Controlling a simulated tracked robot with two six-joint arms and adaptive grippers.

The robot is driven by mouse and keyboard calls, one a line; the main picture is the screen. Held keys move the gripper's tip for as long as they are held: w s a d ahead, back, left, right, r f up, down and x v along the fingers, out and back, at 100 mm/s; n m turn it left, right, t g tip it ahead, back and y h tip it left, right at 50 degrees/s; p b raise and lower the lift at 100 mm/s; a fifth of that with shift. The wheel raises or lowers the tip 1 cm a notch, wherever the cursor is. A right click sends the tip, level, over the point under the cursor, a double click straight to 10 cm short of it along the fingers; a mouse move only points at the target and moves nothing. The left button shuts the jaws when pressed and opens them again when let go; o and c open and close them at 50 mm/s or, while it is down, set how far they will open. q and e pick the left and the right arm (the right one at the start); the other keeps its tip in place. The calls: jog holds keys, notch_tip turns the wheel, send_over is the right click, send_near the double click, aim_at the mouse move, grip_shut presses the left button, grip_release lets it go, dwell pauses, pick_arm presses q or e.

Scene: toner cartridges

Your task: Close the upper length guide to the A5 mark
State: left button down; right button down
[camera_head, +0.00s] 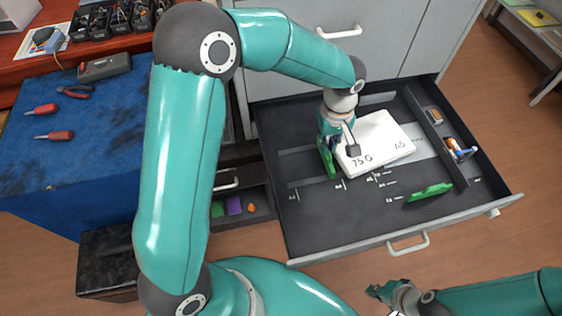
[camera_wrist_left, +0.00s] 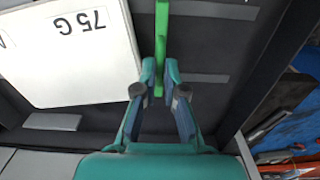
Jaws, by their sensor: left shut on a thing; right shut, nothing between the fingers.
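An open dark drawer (camera_head: 330,222) holds a white paper stack (camera_head: 377,140) marked 75 G and A5. My left gripper (camera_head: 331,142) is shut on a green guide (camera_head: 326,163) at the stack's left side. In the left wrist view, my left gripper (camera_wrist_left: 160,80) pinches the upright green guide (camera_wrist_left: 161,35), and a narrow dark gap separates it from the paper stack (camera_wrist_left: 70,60). A second green guide (camera_head: 430,192) stands apart, right of the stack's front. White size marks are printed on the drawer floor; most are too small to read. My right gripper (camera_head: 376,291) is shut and empty outside the drawer.
A side compartment (camera_head: 447,135) on the drawer's right holds small items. The drawer's front wall has a handle (camera_head: 408,244). A lower open drawer (camera_head: 240,205) with coloured items lies left. A blue cabinet (camera_head: 70,150) carries tools. The drawer's front-left floor is clear.

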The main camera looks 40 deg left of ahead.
pick_arm(q)
jog(key=shift+w+d+p, duration=0.55)
jog(key=shift+w+d, duration=1.05)
jog(key=shift+w, duration=0.25)
jog(key=shift+w+d+p, duration=1.1)
jog(key=shift+w+d, duration=0.8)
jog(key=shift+w, duration=0.3)
jog(key=c, duration=1.4)
grip_release()
notch_tip(320, 180, up, 7)
jog(key=p, duration=0.4)
